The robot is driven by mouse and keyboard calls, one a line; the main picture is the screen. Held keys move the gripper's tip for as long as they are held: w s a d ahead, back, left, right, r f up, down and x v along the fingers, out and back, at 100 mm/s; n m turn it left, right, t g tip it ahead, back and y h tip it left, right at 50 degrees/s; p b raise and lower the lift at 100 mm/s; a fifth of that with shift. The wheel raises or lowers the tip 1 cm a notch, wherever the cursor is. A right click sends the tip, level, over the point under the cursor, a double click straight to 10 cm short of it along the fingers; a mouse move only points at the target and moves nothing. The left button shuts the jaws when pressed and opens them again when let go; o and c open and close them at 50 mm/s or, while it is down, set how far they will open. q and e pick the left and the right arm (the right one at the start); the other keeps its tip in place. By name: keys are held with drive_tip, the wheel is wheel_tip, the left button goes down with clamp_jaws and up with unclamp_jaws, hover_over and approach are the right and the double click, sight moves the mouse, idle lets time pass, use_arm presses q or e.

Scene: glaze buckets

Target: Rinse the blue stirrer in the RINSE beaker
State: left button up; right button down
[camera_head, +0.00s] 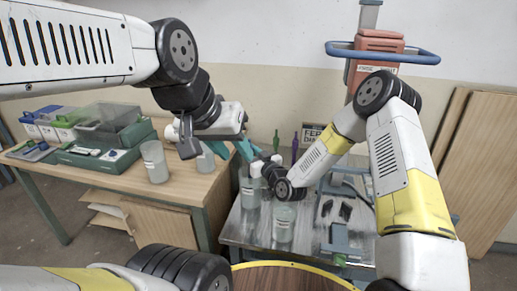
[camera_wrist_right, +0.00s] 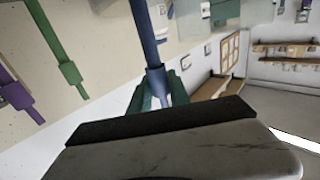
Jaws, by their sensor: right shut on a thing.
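The blue stirrer (camera_wrist_right: 150,40) is a long rod in the right wrist view, between the green fingers of my right gripper (camera_wrist_right: 160,95), which is shut on it. A second clear beaker (camera_head: 283,226) stands nearer. Their labels are too small to read, so I cannot tell which is RINSE.
Two more beakers (camera_head: 154,162) stand on the wooden table (camera_head: 110,179), by green trays and boxes. Green (camera_wrist_right: 68,68) and purple (camera_wrist_right: 14,93) stirrers are near the held one. A red dispenser (camera_head: 378,48) with a blue rail stands behind. My arms crowd the space over the metal table.

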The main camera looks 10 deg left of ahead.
drive_tip(key=shift+r, duration=0.45)
drive_tip(key=shift+a+f, duration=0.1)
drive_tip(key=shift+f, duration=1.2)
drive_tip(key=shift+r, duration=0.15)
drive_tip(key=shift+r, duration=1.2)
